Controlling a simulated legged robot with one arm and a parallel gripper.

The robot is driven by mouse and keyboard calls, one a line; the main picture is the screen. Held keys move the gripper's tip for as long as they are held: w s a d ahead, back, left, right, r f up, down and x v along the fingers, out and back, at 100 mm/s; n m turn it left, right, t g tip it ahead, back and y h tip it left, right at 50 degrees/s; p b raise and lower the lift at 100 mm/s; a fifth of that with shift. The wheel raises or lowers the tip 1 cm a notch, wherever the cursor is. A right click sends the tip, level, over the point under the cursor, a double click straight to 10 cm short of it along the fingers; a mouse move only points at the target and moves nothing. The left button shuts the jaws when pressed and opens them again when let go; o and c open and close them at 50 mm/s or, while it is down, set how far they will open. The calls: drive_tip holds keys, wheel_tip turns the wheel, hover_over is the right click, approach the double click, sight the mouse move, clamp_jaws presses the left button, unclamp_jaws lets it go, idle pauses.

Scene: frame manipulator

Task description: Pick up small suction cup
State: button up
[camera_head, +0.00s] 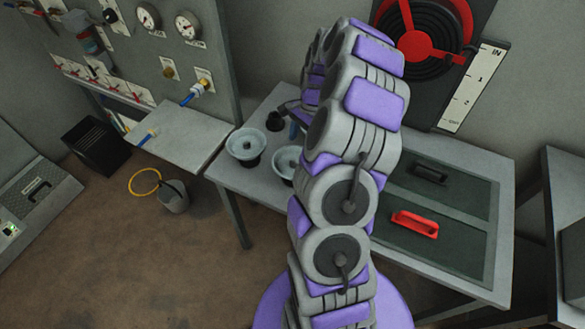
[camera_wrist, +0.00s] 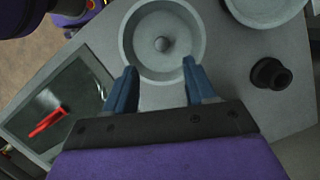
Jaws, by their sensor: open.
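A small black cup-shaped piece, which looks like the small suction cup (camera_wrist: 271,74), stands on the grey table at the right of the wrist view. It also shows in the head view (camera_head: 274,121), behind the two pale round dishes. My gripper (camera_wrist: 158,72) is open and empty, its two blue fingers apart. The fingers point at the near rim of a pale grey round dish (camera_wrist: 137,48) with a knob in its middle. The black cup lies to the right of the fingers, apart from them. In the head view my arm hides most of the gripper.
Another pale dish (camera_head: 245,145) stands at the table's left end. A red handle (camera_head: 415,224) and a dark handle (camera_head: 430,173) sit on dark panels to the right. A side shelf with a gauge panel (camera_head: 175,60) adjoins the grey table (camera_head: 225,178). A bucket (camera_head: 173,196) stands on the floor.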

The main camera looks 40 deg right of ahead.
sight(294, 162)
wheel_tip(294, 162, down, 3)
drive_tip(key=shift+r, duration=0.1)
drive_tip(key=shift+a+f, duration=0.1)
drive_tip(key=shift+f, duration=0.15)
drive_tip(key=shift+a+f+b, duration=0.2)
drive_tip(key=shift+a+b, duration=0.15)
drive_tip(key=shift+a, duration=0.1)
drive_tip(key=b+x, duration=0.1)
drive_tip(key=x, duration=0.3)
drive_tip(key=shift+w+f, duration=0.2)
drive_tip(key=shift+f, duration=0.05)
drive_tip(key=shift+d+f, duration=0.2)
drive_tip(key=shift+a+r, duration=0.1)
drive_tip(key=shift+a, duration=0.25)
drive_tip(key=c, duration=0.6)
drive_tip(key=shift+d, duration=0.2)
clamp_jaws()
